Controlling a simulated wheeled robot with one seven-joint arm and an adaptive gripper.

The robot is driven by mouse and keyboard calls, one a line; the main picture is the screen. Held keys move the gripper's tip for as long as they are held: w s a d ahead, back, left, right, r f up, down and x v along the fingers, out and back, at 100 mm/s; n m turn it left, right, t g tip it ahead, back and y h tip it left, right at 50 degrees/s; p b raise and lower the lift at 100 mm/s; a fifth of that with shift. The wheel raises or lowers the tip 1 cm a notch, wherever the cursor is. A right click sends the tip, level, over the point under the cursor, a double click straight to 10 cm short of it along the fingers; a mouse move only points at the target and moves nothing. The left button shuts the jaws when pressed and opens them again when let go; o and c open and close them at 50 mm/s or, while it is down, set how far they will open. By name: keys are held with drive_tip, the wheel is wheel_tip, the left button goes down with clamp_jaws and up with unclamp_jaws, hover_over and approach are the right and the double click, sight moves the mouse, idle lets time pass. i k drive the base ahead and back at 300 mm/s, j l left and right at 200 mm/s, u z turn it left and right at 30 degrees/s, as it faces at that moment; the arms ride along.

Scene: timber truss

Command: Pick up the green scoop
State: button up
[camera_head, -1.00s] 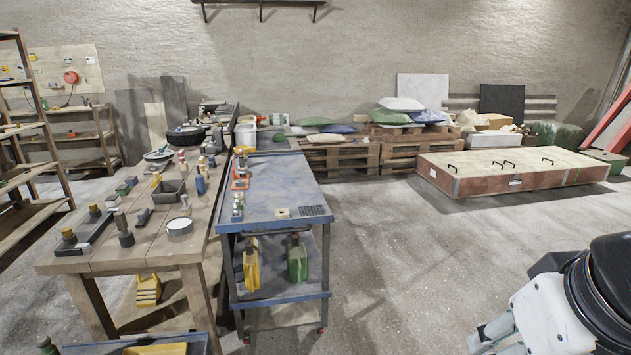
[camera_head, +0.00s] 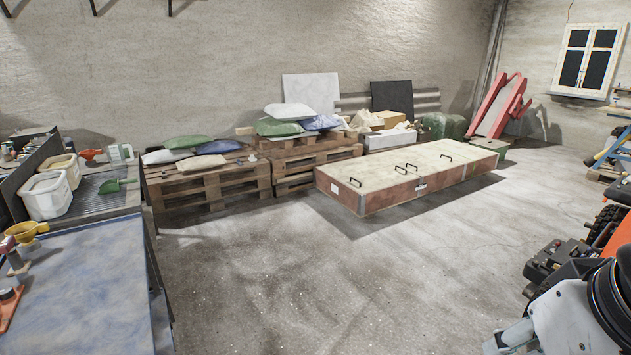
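The green scoop (camera_head: 116,185) lies on the dark ribbed surface (camera_head: 92,203) of the bench at the left, to the right of two white tubs. It is small in this view. Part of my arm shows at the lower right, with a pale grey piece at the bottom edge that may be part of my gripper; its fingertips cannot be made out. The scoop is far from it, across the room to the left.
A white tub (camera_head: 47,196) stands beside the scoop. The blue-topped table (camera_head: 85,290) fills the lower left. Pallets with sacks (camera_head: 210,183) and a low wooden crate (camera_head: 410,173) stand farther back. The concrete floor (camera_head: 330,285) in the middle is clear.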

sight(110, 187)
drive_tip(key=i+l, duration=0.1)
drive_tip(key=i, duration=1.05)
drive_tip(key=i+u, duration=0.1)
drive_tip(key=i, duration=1.1)
drive_tip(key=i+j+u, duration=0.1)
drive_tip(key=i+u, duration=0.2)
drive_tip(key=i, duration=0.2)
drive_tip(key=i+u, duration=0.35)
drive_tip(key=i+l+u, duration=0.15)
drive_tip(key=i+u, duration=0.15)
drive_tip(key=i, duration=0.3)
drive_tip(key=i+l+u, duration=0.35)
drive_tip(key=i+j+u, duration=0.2)
drive_tip(key=i+u, duration=0.2)
drive_tip(key=i+j+u, duration=0.15)
drive_tip(key=i+u, duration=0.15)
drive_tip(key=u, duration=0.15)
drive_tip(key=i+u, duration=0.4)
